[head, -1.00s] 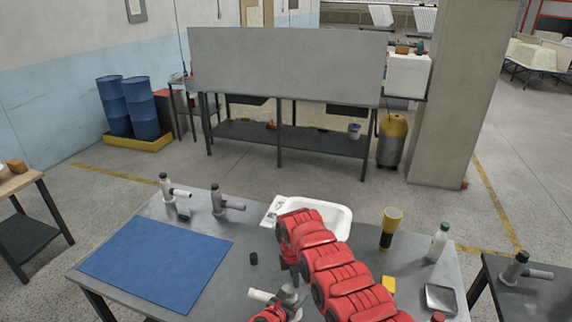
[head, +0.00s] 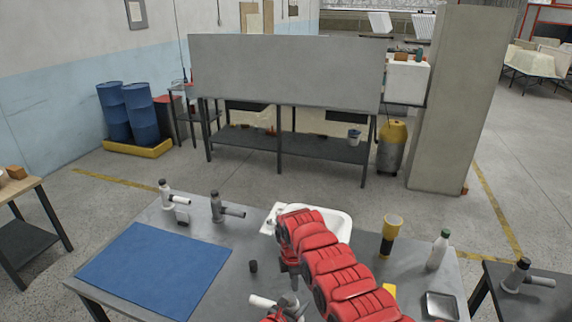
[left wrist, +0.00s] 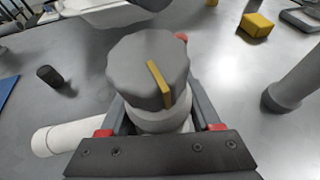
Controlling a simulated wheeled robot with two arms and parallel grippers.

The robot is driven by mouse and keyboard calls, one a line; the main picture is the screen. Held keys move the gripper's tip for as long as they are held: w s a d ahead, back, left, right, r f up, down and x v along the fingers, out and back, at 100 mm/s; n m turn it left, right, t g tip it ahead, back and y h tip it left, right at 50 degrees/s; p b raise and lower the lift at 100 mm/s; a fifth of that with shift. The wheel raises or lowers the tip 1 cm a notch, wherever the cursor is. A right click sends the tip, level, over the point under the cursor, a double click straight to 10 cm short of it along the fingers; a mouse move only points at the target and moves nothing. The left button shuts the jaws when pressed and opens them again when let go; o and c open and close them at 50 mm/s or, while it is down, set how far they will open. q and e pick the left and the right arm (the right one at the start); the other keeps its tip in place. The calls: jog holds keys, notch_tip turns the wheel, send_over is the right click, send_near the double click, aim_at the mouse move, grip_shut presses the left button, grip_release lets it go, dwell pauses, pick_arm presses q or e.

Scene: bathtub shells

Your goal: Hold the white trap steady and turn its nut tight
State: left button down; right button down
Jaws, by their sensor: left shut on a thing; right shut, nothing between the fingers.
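The white trap shows in the head view with its side pipe (head: 262,301) pointing left, near the front edge of the table. In the left wrist view its white pipe (left wrist: 65,136) runs to the lower left. Its grey ribbed nut (left wrist: 150,68) has a yellow stripe and sits on top of the white body. My left gripper (left wrist: 160,125) is shut on the trap's body just below the nut.
A blue mat (head: 155,268) lies at the table's left. Two grey-capped traps (head: 217,207) stand at the back edge. A white basin (head: 340,222), a flashlight (head: 390,236), a bottle (head: 438,250) and a metal tray (head: 441,305) are beyond or right. A small black cylinder (head: 253,266) stands near the trap.

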pick_arm(q)
jog(key=shift+a, duration=0.25)
pick_arm(e)
jog(key=shift+s+r, duration=0.15)
jog(key=shift+r, duration=1.9)
jog(key=shift+d, duration=0.15)
pick_arm(q)
jog(key=shift+c, duration=0.2)
grip_release()
